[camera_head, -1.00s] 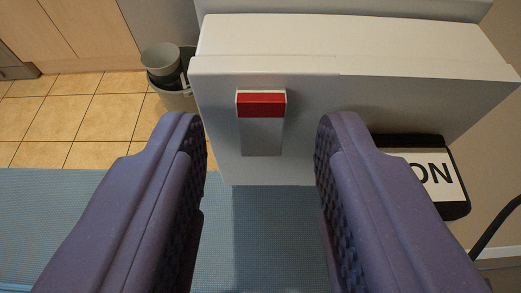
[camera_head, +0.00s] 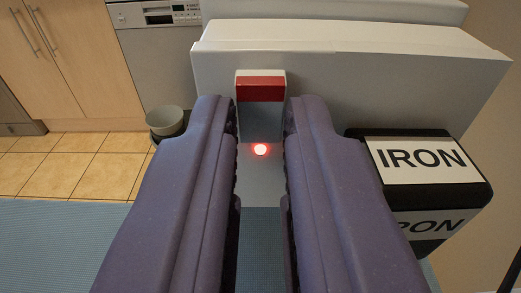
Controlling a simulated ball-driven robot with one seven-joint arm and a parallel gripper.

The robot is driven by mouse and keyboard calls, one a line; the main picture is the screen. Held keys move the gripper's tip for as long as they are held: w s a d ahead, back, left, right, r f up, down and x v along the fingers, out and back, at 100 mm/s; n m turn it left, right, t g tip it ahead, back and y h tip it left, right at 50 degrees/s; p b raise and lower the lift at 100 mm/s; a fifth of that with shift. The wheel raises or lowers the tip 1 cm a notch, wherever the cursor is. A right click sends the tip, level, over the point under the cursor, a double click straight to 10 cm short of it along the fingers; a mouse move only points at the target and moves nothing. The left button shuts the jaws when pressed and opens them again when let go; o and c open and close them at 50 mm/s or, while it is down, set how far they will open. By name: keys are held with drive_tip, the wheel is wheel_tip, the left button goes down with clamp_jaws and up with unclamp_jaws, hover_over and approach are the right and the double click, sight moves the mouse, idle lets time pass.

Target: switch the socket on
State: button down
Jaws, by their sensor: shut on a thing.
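The socket is a light grey box (camera_head: 360,85) with a rocker switch (camera_head: 260,88) on its front, red at the top and pale grey below. A small red light (camera_head: 261,149) glows just below the switch. My gripper (camera_head: 262,130) has its two purple fingers on either side of the switch's lower part, shut on it. The fingers partly hide the switch's sides and the box front.
A black block with white IRON labels (camera_head: 425,160) sits at the right, close to my right finger. A grey bin (camera_head: 165,122) stands on the tiled floor at the left. A blue mat (camera_head: 50,240) lies below.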

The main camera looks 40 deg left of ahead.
drive_tip(key=c, duration=1.1)
unclamp_jaws()
drive_tip(key=p+v, duration=0.1)
drive_tip(key=v, duration=0.6)
drive_tip(key=shift+s+d+p, duration=0.25)
drive_tip(key=shift+s+p, duration=0.1)
drive_tip(key=shift+p, duration=0.05)
